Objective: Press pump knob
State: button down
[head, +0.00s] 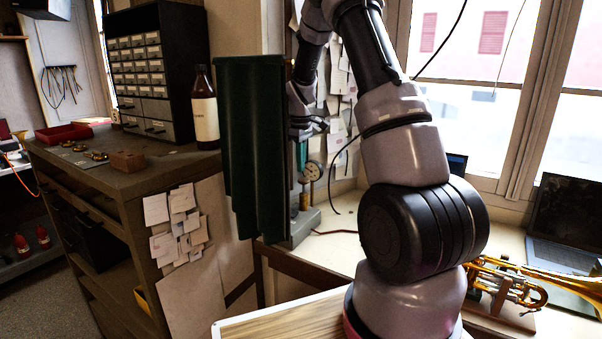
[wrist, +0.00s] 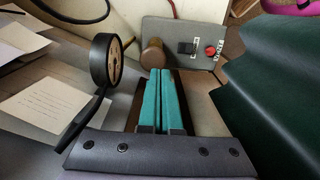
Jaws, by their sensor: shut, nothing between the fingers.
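The pump is a grey box (wrist: 188,38) with a brown round knob (wrist: 152,54) at its near left edge in the wrist view. My gripper (wrist: 160,74) has its two teal fingers shut together, with nothing between them. The fingertips point at the knob and overlap its lower edge in the picture; I cannot tell whether they touch it. In the head view the grey pump base (head: 304,226) stands on the bench below my wrist, with a dial gauge (head: 312,171) above it. The knob is hard to make out there, and my fingers are partly hidden by the green cloth.
A dark green cloth (head: 252,140) hangs just left of the pump; it also fills the right of the wrist view (wrist: 275,95). A black-rimmed gauge (wrist: 105,61) stands close left of my fingers. A brass horn (head: 510,285) and a laptop (head: 563,225) lie at right.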

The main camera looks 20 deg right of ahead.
aim_at(301, 180)
jog(key=shift+f, duration=1.6)
jog(key=shift+s+f, duration=0.1)
jog(key=shift+f, duration=1.75)
jog(key=shift+r, duration=0.3)
notch_tip(301, 180, up, 14)
